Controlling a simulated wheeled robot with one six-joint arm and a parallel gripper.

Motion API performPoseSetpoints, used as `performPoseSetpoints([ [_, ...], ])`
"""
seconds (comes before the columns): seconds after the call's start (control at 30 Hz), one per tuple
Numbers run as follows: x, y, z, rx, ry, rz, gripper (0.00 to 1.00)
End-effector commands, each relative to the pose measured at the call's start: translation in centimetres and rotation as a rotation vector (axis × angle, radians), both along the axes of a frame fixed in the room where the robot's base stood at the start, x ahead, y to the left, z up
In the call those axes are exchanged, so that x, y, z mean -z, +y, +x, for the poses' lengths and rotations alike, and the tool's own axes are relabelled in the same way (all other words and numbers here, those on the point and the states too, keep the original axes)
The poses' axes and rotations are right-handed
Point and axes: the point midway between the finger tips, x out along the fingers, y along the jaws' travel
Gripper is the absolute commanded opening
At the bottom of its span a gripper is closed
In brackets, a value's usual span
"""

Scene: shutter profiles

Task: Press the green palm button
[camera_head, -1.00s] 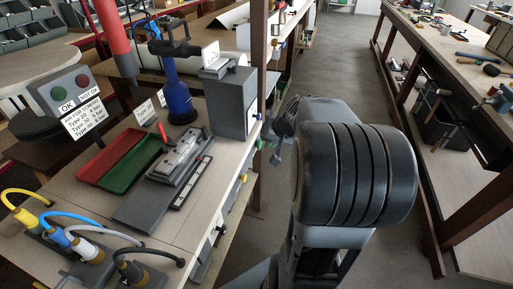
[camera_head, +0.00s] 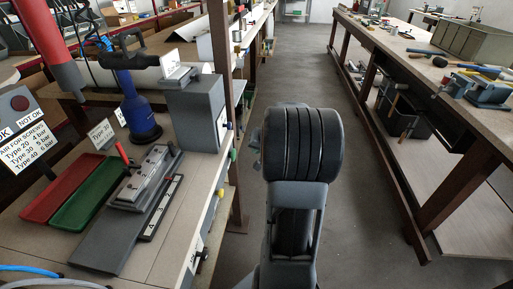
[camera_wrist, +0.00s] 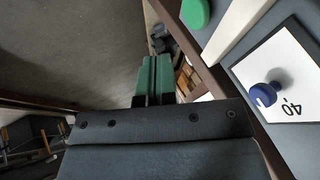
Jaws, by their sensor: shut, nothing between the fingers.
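The green palm button (camera_wrist: 195,13) shows at the top of the wrist view, cut by the frame's edge. In the head view, a small green knob (camera_head: 233,155) sits on the bench's right side. My gripper (camera_wrist: 154,72) shows in the wrist view as two green-faced fingers shut together with nothing between them. In that view it lies left of and below the green button, clearly apart from it. In the head view my arm hides the gripper.
A yellow knob (camera_head: 221,192) and a black knob (camera_head: 203,254) line the bench side. A dark post (camera_head: 222,60) rises beside the bench. The aisle floor (camera_head: 300,70) is clear.

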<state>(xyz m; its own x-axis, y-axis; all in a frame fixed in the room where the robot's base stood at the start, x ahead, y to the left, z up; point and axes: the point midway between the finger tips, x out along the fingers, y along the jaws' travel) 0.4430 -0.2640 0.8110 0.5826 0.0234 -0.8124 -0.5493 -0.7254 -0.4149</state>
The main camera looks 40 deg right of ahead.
Motion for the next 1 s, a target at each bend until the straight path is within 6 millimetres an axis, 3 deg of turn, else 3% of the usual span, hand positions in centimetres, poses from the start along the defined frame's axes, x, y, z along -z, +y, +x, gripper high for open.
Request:
performPoseSetpoints([
  [0.1,2.3,0.1,1.4,0.0,0.003,0.003,0.0],
  [0.33,5.6,0.1,3.8,0.001,0.002,0.002,0.0],
  [0.63,5.6,2.2,6.2,0.0,0.001,0.0,0.0],
  [1.0,5.7,2.7,6.8,0.002,0.0,0.0,0.0],
])
